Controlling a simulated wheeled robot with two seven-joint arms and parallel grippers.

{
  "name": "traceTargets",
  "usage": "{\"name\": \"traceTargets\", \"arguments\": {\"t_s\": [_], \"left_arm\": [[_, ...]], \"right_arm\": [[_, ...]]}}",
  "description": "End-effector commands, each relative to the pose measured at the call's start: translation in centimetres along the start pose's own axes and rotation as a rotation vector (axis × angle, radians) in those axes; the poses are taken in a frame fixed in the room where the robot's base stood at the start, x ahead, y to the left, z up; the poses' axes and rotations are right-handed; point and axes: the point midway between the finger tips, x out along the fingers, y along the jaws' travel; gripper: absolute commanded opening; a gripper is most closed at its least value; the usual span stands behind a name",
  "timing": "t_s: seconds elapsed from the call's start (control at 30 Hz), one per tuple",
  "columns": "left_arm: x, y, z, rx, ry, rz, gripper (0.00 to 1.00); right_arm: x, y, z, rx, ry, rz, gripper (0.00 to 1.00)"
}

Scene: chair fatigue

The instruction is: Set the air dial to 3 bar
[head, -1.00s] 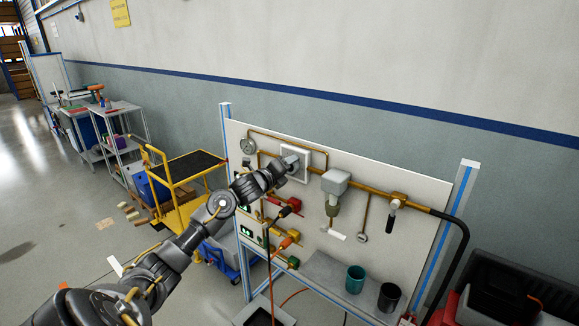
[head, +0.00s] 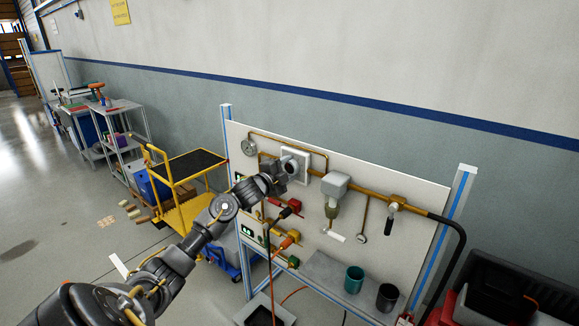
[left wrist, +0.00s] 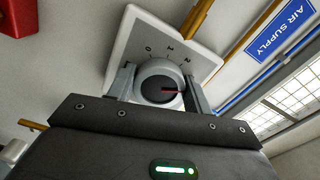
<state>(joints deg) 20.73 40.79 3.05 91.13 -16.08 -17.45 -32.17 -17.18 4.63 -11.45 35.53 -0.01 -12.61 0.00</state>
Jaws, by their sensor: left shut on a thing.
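The air dial (left wrist: 158,80) is a round grey knob with a dark face and a red pointer line, on a white square plate (left wrist: 128,45). The plate bears small marks, too small and turned to read surely. In the left wrist view the red line points right. My left gripper (left wrist: 160,88) has one finger on each side of the knob and is shut on it. In the head view my left gripper (head: 289,169) is at the white plate (head: 304,162) on the upright panel and partly hides the dial. My right gripper is not in view.
The panel (head: 420,190) carries brass pipes, a round gauge (head: 249,147), a grey-capped filter (head: 335,186) and red fittings (head: 294,205). A shelf below holds a teal cup (head: 354,280) and a dark cup (head: 388,297). A yellow cart (head: 193,165) stands left.

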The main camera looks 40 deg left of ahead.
Motion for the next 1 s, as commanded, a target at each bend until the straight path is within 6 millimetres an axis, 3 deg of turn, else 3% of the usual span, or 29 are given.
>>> {"name": "traceTargets", "arguments": {"t_s": [0.3, 0.83, 0.87, 1.0], "left_arm": [[-0.01, 0.02, 0.08, -0.111, -0.002, 0.0, 0.27], [-0.01, 0.08, 0.1, -0.131, -0.003, 0.0, 0.27], [-0.01, 0.08, 0.1, -0.131, -0.003, 0.0, 0.53], [-0.01, 0.08, 0.07, -0.13, -0.002, 0.0, 0.71]], "right_arm": [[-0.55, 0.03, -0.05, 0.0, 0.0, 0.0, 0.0], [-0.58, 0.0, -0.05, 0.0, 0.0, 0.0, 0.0], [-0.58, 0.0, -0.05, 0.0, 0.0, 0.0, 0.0], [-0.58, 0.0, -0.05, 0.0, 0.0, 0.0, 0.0]]}}
